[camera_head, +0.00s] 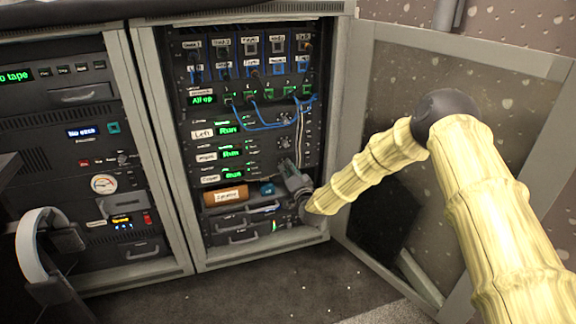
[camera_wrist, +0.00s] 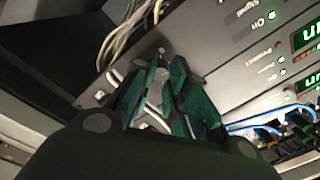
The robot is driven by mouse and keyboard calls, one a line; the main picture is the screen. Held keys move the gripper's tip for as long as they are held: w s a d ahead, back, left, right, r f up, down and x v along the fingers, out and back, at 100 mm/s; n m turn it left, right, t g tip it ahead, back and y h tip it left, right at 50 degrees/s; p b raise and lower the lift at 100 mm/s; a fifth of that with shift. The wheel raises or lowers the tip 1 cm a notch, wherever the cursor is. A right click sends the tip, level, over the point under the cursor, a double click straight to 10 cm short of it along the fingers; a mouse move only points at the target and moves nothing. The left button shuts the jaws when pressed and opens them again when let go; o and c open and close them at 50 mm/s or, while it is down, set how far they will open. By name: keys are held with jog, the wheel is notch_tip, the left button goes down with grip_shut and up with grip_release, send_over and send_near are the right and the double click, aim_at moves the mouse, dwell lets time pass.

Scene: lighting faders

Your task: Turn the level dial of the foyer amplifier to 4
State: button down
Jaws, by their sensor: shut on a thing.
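The amplifier with the lowest of the three green "Run" displays (camera_head: 234,173) is in the rack in the head view. Its small label (camera_head: 210,178) seems to read Foyer. My gripper (camera_head: 286,166) is at the right end of that amplifier's front, at about the height of its row. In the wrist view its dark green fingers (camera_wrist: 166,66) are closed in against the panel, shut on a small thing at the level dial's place. The dial is mostly hidden by the fingers, so I cannot read its pointer or scale.
Two similar amplifiers (camera_head: 228,127) sit above, with their own small knobs. Blue and white cables (camera_head: 298,125) hang close above my gripper. An orange-brown labelled cylinder (camera_head: 225,195) lies below. The open rack door (camera_head: 490,100) stands to the right, beside my arm.

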jog(key=shift+d+m+h, duration=0.1)
jog(key=shift+m+h, duration=0.4)
jog(key=shift+m, duration=4.9)
jog(key=c, duration=1.4)
grip_release()
jog(key=shift+o, duration=0.2)
jog(key=shift+s, duration=0.1)
jog(key=v, duration=1.1)
jog(key=shift+s+f, duration=0.3)
jog(key=shift+s, duration=0.05)
